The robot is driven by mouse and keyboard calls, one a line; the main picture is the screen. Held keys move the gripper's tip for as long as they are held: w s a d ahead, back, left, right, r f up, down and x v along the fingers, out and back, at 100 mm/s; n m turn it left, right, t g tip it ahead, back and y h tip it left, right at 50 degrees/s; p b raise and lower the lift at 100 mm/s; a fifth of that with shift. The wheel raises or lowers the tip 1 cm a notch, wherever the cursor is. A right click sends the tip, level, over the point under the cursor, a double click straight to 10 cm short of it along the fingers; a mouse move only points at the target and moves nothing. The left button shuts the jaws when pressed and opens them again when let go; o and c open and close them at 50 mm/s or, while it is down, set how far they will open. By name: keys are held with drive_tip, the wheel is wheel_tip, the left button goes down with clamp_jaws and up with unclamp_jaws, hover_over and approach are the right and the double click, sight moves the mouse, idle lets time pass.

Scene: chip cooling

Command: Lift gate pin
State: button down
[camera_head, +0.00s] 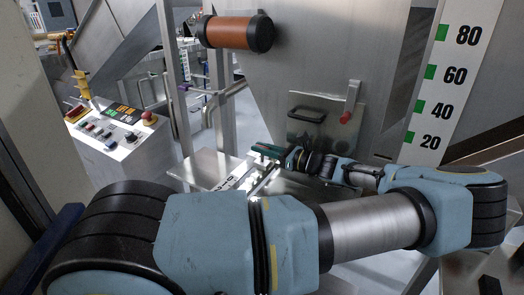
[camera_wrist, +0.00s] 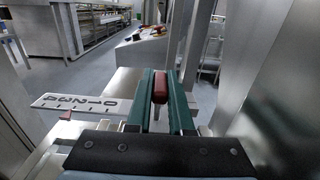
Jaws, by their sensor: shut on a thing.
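My gripper (camera_wrist: 160,80) has two green fingers. They are shut on a red grip on a metal stem, which I take to be the gate pin (camera_wrist: 160,90), in the middle of the wrist view. The grip stands upright between the fingers. In the head view my gripper (camera_head: 268,152) is at the centre, above a metal shelf (camera_head: 205,168) in front of the hopper. The pin cannot be made out there.
A numbered scale plate (camera_wrist: 90,106) with a red pointer lies left of the gripper. The steel hopper (camera_head: 290,75) carries a black handle (camera_head: 307,113) and a red-tipped lever (camera_head: 346,117). A level scale (camera_head: 440,85) stands right. A control panel (camera_head: 115,130) stands left.

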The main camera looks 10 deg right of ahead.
drive_tip(key=c, duration=0.8)
unclamp_jaws()
drive_tip(key=b+v, duration=0.3)
drive_tip(key=v, duration=0.6)
drive_tip(key=shift+s+d+f+b, duration=0.1)
drive_tip(key=shift+f+b, duration=0.1)
drive_tip(key=shift+b, duration=0.2)
drive_tip(key=shift+v, duration=0.8)
drive_tip(key=shift+r, duration=0.15)
